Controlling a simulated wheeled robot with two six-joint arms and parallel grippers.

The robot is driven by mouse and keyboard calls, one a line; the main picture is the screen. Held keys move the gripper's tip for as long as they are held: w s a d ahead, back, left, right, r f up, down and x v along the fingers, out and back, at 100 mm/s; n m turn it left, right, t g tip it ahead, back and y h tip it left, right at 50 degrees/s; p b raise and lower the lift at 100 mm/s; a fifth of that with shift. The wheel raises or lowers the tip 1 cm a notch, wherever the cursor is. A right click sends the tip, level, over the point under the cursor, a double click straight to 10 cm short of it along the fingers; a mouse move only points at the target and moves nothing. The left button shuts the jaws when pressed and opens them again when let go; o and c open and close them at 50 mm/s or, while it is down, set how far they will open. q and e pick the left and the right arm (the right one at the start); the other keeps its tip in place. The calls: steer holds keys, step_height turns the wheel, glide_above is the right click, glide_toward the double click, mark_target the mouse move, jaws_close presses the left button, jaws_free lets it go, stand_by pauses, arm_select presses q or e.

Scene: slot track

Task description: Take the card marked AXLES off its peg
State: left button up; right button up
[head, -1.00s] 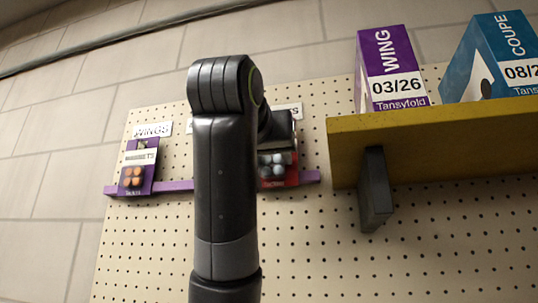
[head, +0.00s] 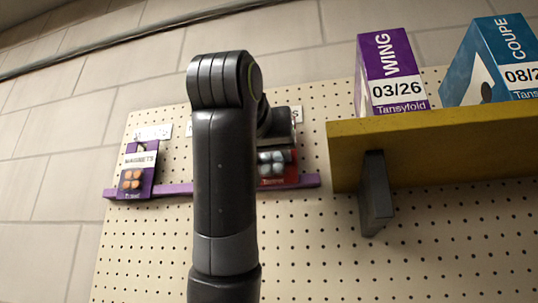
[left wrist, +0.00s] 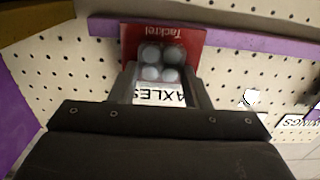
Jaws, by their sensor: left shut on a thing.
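The AXLES card (head: 279,180) is red with several grey round wheels under a clear blister. In the left wrist view the card (left wrist: 185,45) appears upside down, its white AXLES label between the fingers. My left gripper (left wrist: 160,90) is shut on the card at its label end. In the head view my left arm covers part of the card, and the gripper's dark body (head: 280,124) is above it. The peg is hidden behind the gripper and card. My right gripper is not in view.
A purple MAGNETS card (head: 138,172) hangs at the left of the pegboard (head: 300,240). A yellow shelf (head: 430,150) with a dark bracket (head: 375,195) juts out at right, holding a WING box (head: 392,70) and a COUPE box (head: 490,60).

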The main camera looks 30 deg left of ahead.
arm_select(q)
steer(key=shift+b+v, duration=0.7)
steer(key=shift+v, duration=0.25)
steer(key=shift+b+v, duration=0.95)
steer(key=shift+b, duration=0.15)
steer(key=shift+b+v, duration=0.7)
steer(key=shift+v, duration=0.35)
steer(key=shift+r, duration=0.15)
steer(key=b, duration=0.4)
glide_toward(270, 156)
steer(key=v, duration=0.3)
steer(key=shift+r, duration=0.2)
steer(key=shift+w, duration=0.1)
